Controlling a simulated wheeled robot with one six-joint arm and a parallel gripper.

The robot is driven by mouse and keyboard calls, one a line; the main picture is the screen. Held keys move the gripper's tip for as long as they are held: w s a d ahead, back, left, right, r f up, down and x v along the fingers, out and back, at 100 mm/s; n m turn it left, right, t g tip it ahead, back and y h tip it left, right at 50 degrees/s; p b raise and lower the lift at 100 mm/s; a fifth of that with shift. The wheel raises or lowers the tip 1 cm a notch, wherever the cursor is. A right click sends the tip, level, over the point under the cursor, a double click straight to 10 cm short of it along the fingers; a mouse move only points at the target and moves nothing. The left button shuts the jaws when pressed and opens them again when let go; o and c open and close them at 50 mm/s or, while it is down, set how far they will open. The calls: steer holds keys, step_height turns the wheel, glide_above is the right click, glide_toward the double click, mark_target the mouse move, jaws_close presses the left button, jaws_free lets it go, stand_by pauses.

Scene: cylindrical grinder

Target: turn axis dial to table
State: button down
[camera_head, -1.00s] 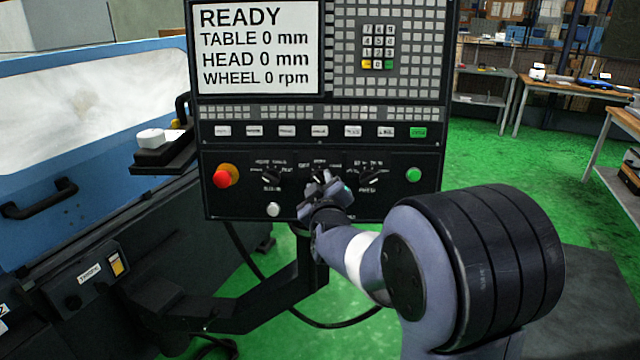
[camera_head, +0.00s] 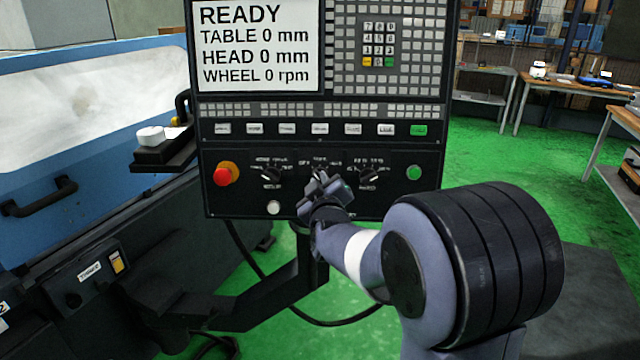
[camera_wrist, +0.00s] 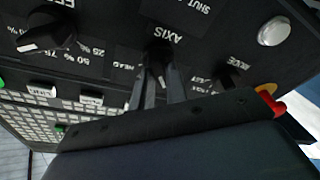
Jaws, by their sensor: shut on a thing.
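The axis dial (camera_wrist: 160,54) is a black knob on the dark control panel, under an "AXIS" label that appears upside down in the wrist view. My gripper (camera_wrist: 157,84) has one finger on each side of the dial and is shut on it. In the head view my gripper (camera_head: 321,184) is at the middle of the three dials and hides most of it. The dial's pointer direction cannot be read clearly. A "HEAD" mark shows left of the dial in the wrist view; a "TABLE" mark cannot be made out.
The screen (camera_head: 256,45) reads READY, TABLE 0 mm, HEAD 0 mm, WHEEL 0 rpm. A left dial (camera_head: 271,175) and a right dial (camera_head: 371,174) flank the axis dial. A red button (camera_head: 222,177), white button (camera_head: 273,208) and green button (camera_head: 414,172) are nearby.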

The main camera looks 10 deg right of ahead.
steer(key=shift+f, duration=0.1)
steer(key=m+h+b, duration=0.1)
steer(key=m+b, duration=0.1)
steer(key=m, duration=0.1)
steer(key=shift+f+b, duration=0.1)
steer(key=shift+b, duration=0.2)
steer(key=shift+a+m+h+b, duration=0.1)
steer(key=shift+m+h+b, duration=0.35)
steer(key=shift+m, duration=1.05)
steer(key=shift+m+h+b, duration=0.35)
steer(key=shift+m+h, duration=0.1)
steer(key=shift+m, duration=1.05)
steer(key=c, duration=1.4)
jaws_free()
